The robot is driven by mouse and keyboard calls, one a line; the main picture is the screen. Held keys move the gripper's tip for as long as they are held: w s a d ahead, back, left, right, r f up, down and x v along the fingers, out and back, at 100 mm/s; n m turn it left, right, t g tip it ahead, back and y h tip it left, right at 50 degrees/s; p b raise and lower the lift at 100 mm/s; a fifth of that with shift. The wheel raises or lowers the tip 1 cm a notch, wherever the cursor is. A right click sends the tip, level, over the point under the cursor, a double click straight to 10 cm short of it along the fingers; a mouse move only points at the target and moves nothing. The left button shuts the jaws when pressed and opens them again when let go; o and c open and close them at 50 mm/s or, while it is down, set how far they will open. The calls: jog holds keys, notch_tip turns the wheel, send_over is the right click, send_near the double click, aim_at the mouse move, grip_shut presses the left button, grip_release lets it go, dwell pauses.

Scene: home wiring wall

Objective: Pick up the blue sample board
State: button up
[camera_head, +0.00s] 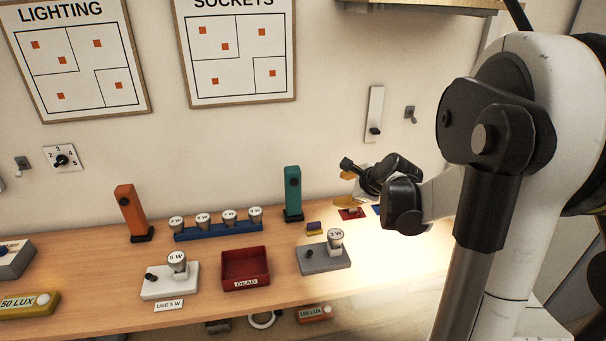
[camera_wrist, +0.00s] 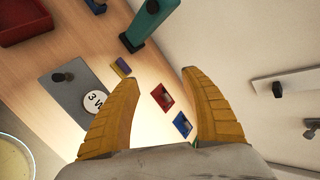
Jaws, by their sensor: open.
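The blue sample board (camera_wrist: 182,124) is a small square lying on the wooden bench in the wrist view, between my open fingers and nearer the right one. In the head view only a small part of the blue board (camera_head: 377,210) shows, mostly hidden behind my wrist. A similar red board (camera_wrist: 162,97) lies beside it; it also shows in the head view (camera_head: 350,213). My gripper (camera_wrist: 159,77) has yellow fingers spread wide with nothing held. In the head view my gripper (camera_head: 349,186) hangs above the right part of the bench, apart from the boards.
A purple-and-yellow block (camera_head: 314,229) and a teal upright block (camera_head: 292,193) stand left of the boards. A grey base with a 3 W lamp (camera_head: 326,257) and a red DEAD tray (camera_head: 246,268) are nearer the front. The wall rises behind the bench.

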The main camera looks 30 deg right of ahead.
jog(key=s+d+f+m+h, duration=0.1)
jog(key=d+f+m, duration=0.3)
jog(key=d, duration=0.3)
jog(key=s+d+f+m+t+h+b, duration=0.1)
jog(key=d+f+m, duration=0.4)
jog(key=d, duration=0.3)
jog(key=s+d+f+m+h+b, duration=0.1)
jog(key=d+f+m, duration=0.4)
jog(key=d, duration=0.2)
jog(key=shift+s+d+t, duration=0.15)
jog(key=shift+s+t, duration=0.15)
jog(key=b+x, duration=0.1)
jog(key=x, duration=0.9)
jog(key=shift+w, duration=0.3)
jog(key=c, duration=1.2)
